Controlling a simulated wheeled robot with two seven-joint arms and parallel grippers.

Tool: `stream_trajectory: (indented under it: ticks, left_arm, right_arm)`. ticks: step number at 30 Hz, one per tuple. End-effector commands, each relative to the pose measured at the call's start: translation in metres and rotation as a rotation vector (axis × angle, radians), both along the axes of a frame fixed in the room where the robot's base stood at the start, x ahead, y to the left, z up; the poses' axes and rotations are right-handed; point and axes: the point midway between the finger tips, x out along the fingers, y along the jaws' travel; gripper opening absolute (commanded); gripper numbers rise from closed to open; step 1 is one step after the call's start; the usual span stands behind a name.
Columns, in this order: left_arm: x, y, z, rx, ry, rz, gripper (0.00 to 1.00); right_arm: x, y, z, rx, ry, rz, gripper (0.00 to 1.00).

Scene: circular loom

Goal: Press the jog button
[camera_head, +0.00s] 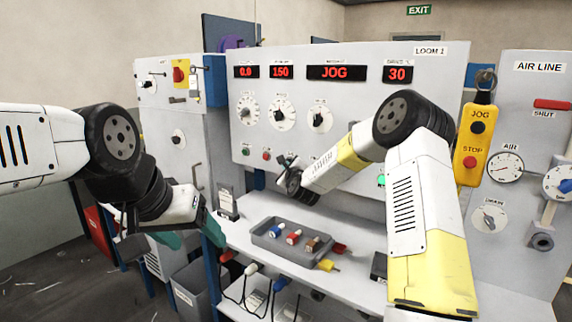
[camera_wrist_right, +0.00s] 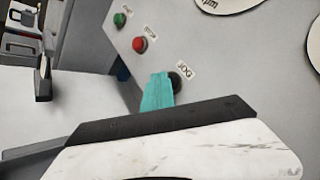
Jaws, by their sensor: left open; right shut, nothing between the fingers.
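The black jog button (camera_wrist_right: 181,81), labelled JOG, is on the light grey panel in the right wrist view, partly covered by my right gripper (camera_wrist_right: 158,90). Its teal fingertips are shut together, with nothing between them, right at the button's left side. I cannot tell whether they touch it. In the head view, my right gripper (camera_head: 283,160) is against the lower panel and hides the jog button there. My left gripper (camera_head: 190,238) is open and empty, left of the shelf and well away from the panel.
Green (camera_wrist_right: 119,19) and red (camera_wrist_right: 140,44) buttons sit beside the jog button. A yellow pendant (camera_head: 473,146) with its own JOG and STOP buttons hangs at the right. A grey tray (camera_head: 262,238) with several small parts lies on the shelf below. The panel's display (camera_head: 335,73) reads JOG.

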Motion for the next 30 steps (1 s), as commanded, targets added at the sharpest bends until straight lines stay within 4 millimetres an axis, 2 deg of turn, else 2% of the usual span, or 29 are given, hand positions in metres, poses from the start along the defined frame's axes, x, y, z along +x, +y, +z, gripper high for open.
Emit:
stream_trajectory:
  ticks: [11, 21, 30]
  left_arm:
    - [0.000, 0.000, 0.000, 0.000, 0.000, 0.000, 0.69]
    - [0.000, 0.000, 0.000, 0.000, 0.000, 0.000, 0.69]
    - [0.000, 0.000, 0.000, 0.000, 0.000, 0.000, 0.69]
  right_arm:
    - [0.000, -0.001, 0.000, 0.000, 0.000, -0.001, 0.00]
    - [-0.013, 0.008, -0.001, 0.001, 0.001, -0.001, 0.00]
    - [-0.014, 0.009, 0.000, 0.000, 0.001, -0.001, 0.00]
